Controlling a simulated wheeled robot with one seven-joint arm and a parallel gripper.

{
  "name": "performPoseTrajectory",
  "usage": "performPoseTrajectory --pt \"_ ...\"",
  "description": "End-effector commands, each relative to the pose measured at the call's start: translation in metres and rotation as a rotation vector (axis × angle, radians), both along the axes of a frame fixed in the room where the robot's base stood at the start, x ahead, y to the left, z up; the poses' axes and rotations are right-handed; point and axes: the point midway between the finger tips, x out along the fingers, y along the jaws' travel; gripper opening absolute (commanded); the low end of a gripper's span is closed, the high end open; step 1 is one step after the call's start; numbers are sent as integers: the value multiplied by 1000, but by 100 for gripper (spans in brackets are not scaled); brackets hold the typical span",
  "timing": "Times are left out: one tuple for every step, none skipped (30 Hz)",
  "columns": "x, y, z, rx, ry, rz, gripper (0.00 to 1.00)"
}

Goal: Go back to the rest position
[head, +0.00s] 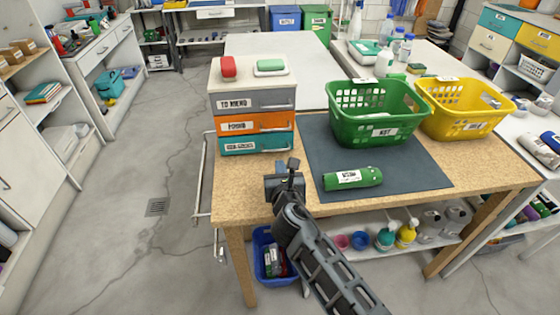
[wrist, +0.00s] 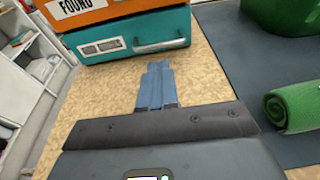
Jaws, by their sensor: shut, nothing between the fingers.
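My gripper (head: 292,164) is in front of the drawer stack, over the near left part of the cork-topped table. In the wrist view the fingers of my gripper (wrist: 155,68) are together, with nothing between them. A green rolled item with a white label (head: 352,178) lies on the dark mat to the right, apart from my gripper; its end also shows in the wrist view (wrist: 290,110). My arm reaches in from the bottom of the head view.
A drawer stack (head: 257,124) stands behind my gripper. A green basket (head: 350,125) and a yellow basket (head: 470,122) stand at the right. The dark mat (head: 420,177) is mostly bare. A blue bin (head: 263,243) sits below. The floor at left (head: 130,200) is clear.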

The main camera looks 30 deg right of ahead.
Motion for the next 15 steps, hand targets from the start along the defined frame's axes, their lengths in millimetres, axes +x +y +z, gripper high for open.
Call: performPoseTrajectory --pt "-9 4 1 0 1 2 0" --pt "-14 5 3 0 0 2 0" --pt "-20 8 4 1 1 3 0" --pt "-25 9 5 2 0 3 0" --pt "-30 11 6 2 1 2 0" --pt "-36 13 7 2 0 3 0" --pt "-41 15 8 2 0 3 0" --pt "-45 16 9 2 0 3 0" --pt "-50 18 10 1 2 3 0" --pt "-54 19 11 1 1 2 0" --pt "-57 20 12 1 2 2 0" --pt "-60 21 13 1 1 2 0" --pt "-62 22 13 1 1 2 0" --pt "-64 23 14 0 0 2 0" --pt "-66 23 14 1 1 2 0"
